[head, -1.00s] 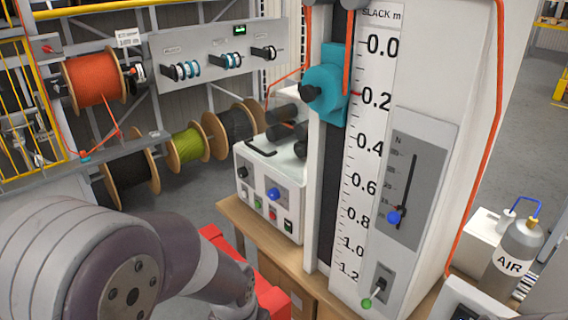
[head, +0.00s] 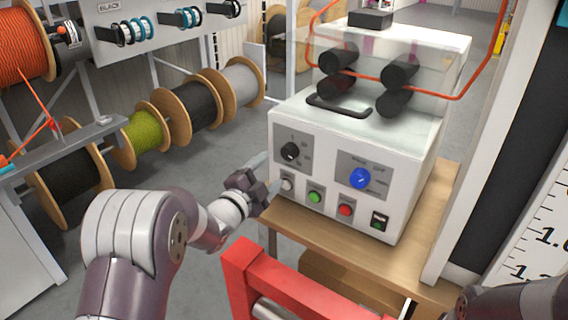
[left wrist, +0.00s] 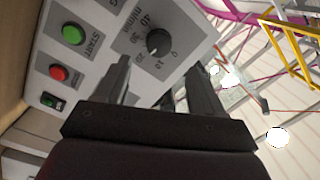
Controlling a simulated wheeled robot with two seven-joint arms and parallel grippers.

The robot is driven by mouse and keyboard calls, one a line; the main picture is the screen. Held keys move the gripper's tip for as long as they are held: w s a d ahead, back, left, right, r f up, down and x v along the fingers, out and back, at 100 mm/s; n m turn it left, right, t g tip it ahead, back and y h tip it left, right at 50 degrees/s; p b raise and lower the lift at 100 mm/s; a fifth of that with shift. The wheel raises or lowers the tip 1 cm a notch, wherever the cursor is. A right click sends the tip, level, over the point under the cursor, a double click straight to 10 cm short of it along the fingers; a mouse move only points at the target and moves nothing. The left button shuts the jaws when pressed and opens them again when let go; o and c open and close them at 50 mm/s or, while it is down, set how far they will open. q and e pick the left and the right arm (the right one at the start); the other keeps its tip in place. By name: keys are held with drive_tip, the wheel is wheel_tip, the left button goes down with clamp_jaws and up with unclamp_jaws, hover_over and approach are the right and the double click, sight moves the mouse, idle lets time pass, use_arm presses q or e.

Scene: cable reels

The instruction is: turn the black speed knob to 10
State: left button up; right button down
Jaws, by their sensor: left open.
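The black speed knob (head: 291,151) is on the left of the front panel of the white feeder box (head: 335,215). In the left wrist view the knob (left wrist: 157,42) sits on a grey plate with a scale from 0 to 40 m/min. A small light mark shows low on its rim, but I cannot read its setting surely. My left gripper (head: 268,176) is open just left of the panel. In the left wrist view its fingers (left wrist: 157,66) are spread below the knob, apart from it, with nothing between them. My right gripper is out of view.
A blue knob (head: 360,178), a green button (head: 315,195) and a red button (head: 345,210) share the panel. Black rollers with an orange cable are on top. A red frame (head: 240,285) stands in front of the wooden bench (head: 335,248). Cable reels (head: 188,107) stand behind left.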

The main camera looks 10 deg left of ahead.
sight(288, 155)
use_arm(q)
drive_tip(key=x, duration=0.7)
drive_tip(key=shift+d+r, duration=0.1)
drive_tip(key=shift+d, duration=0.2)
drive_tip(key=shift+w, duration=0.6)
drive_tip(key=shift+c, duration=0.3)
drive_tip(key=shift+s, duration=0.1)
drive_tip(key=c, duration=1)
